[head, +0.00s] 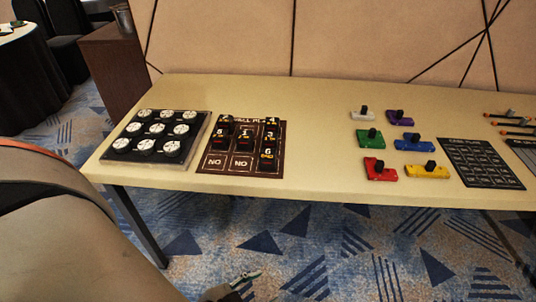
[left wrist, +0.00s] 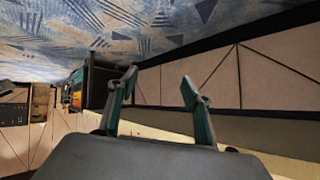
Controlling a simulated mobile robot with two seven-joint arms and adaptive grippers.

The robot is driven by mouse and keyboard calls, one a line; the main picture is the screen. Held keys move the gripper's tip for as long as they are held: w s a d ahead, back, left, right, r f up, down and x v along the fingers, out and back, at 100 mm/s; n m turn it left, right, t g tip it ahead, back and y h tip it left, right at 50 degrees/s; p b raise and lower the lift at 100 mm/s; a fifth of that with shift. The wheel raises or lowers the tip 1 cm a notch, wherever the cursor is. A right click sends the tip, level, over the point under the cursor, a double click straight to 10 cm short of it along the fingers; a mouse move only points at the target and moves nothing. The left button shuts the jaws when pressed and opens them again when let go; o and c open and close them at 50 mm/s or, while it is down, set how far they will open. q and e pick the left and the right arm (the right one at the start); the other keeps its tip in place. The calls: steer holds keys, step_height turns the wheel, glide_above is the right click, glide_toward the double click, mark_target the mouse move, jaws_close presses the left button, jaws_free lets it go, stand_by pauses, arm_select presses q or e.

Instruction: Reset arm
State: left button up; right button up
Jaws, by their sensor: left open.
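My left gripper shows in the left wrist view (left wrist: 158,88) with its two green-grey fingers spread apart and nothing between them. In the head view, part of a gripper (head: 245,278) shows small at the bottom edge, below the table front and over the carpet; which of mine it is I cannot tell for sure. A large beige arm link of mine fills the lower left of the head view. My right gripper cannot be made out for certain.
A long beige table (head: 320,110) carries a black board of round dials (head: 155,135), a brown number board (head: 218,163), several coloured blocks with black knobs (head: 427,171) and a dark grid sheet (head: 480,163). A panelled wall (head: 350,40) stands behind. Patterned carpet (head: 300,245) lies in front.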

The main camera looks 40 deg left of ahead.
arm_select(q)
steer(key=shift+n, duration=0.3)
steer(key=r+p, duration=0.2)
steer(key=p, duration=0.1)
steer(key=r+p, duration=0.1)
steer(key=p, duration=0.2)
steer(key=d+r+p, duration=0.1)
steer(key=r+p, duration=0.1)
steer(key=p, duration=0.1)
steer(key=shift+s+r, duration=0.3)
steer(key=shift+s, duration=0.1)
arm_select(e)
steer(key=r, duration=0.3)
steer(key=s+r, duration=0.1)
steer(key=r, duration=0.1)
steer(key=shift+a+r, duration=0.2)
steer(key=shift+a, duration=0.15)
